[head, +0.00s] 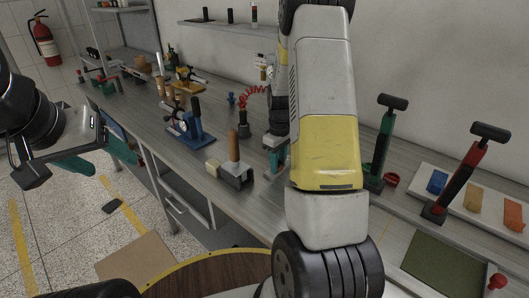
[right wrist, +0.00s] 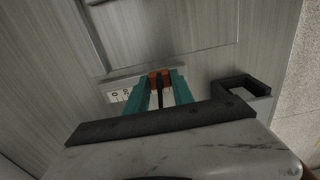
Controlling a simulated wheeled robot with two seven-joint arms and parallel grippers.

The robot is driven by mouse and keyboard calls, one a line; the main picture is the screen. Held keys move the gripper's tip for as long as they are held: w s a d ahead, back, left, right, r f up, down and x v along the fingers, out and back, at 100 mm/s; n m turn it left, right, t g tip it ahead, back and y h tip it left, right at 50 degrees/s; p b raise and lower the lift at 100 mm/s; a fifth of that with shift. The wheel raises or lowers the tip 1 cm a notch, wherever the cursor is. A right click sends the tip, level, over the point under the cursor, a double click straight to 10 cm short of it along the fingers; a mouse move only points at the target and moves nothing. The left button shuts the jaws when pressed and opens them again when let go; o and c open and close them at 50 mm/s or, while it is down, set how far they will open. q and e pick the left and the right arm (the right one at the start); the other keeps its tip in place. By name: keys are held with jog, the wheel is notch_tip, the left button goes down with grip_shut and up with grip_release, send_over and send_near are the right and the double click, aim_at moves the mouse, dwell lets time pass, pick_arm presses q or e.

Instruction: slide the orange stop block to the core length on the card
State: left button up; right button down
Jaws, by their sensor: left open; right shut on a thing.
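The orange stop block (right wrist: 158,77) shows in the right wrist view at the fingertips of my right gripper (right wrist: 162,82). Its teal fingers are shut on the block, and a dark bar lies between them. A white strip with dark round marks (right wrist: 119,95) lies just left of the fingers; I cannot tell whether it is the card, and its marks are too small to read. In the head view my right gripper (head: 277,156) is low at the bench, partly hidden by my arm, and the block is hidden. My left gripper (head: 98,158) is open and empty over the floor, left of the bench.
On the bench (head: 262,195) stand a grey block with a wooden handle (head: 235,170), a blue lever stand (head: 191,132), a green lever tool (head: 381,150) and a red one (head: 455,180). A white tray (head: 457,213) holds coloured pieces near a green mat (head: 440,268).

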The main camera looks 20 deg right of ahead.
jog(key=w+d, duration=0.1)
jog(key=d, duration=0.1)
jog(key=w+d, duration=0.1)
jog(key=d, duration=0.1)
jog(key=w+d, duration=0.2)
jog(key=shift+d, duration=0.15)
jog(key=c, duration=1.1)
grip_release()
jog(key=shift+s, duration=0.1)
jog(key=shift+r, duration=0.1)
notch_tip(320, 180, up, 8)
jog(key=shift+f, duration=0.15)
